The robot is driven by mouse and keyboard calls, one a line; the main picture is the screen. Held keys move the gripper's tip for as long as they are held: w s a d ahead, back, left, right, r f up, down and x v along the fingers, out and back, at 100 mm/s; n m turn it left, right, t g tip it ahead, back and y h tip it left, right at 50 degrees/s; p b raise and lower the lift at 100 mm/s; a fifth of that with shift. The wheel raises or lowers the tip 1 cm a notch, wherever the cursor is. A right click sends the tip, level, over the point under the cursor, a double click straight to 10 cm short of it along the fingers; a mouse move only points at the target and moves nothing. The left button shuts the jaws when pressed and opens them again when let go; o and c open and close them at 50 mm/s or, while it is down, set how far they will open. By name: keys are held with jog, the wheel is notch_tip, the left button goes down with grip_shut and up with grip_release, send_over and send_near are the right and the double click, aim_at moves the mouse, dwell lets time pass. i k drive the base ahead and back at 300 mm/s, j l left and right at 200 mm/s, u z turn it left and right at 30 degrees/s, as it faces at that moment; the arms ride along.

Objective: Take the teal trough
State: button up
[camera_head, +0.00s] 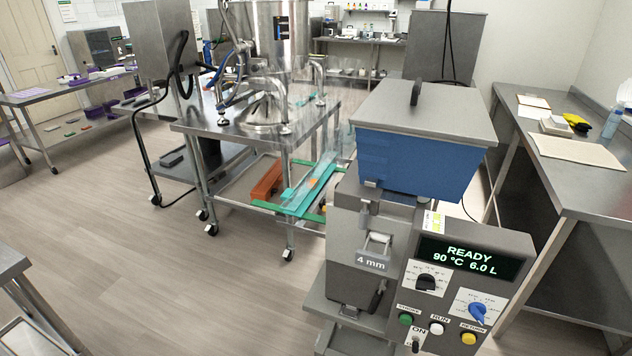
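The teal trough (300,200) is a long, narrow piece, low down at the steel cart's lower shelf, left of the depositor machine. It runs away from me, with green strips around it and a small orange patch near its middle. An orange-brown trough (266,182) lies just left of it. The cart's legs and clear panels partly cover the teal trough's far part. My gripper is not in view.
The depositor machine (375,262) with its blue hopper (415,160) stands close in front; its display reads READY, 90 °C, 6.0 L. The steel cart (205,122) carries a kettle. A bench (590,190) stands at right. The floor at left is mostly clear.

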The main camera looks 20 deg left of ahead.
aim_at(295, 203)
jog(key=i+j+u, duration=0.6)
jog(key=i+u, duration=0.2)
jog(key=i, duration=0.15)
jog(key=i+j+u, duration=0.1)
jog(key=i+u, duration=0.35)
jog(key=i+l+u, duration=0.15)
jog(key=i+u, duration=0.25)
jog(key=i, duration=0.15)
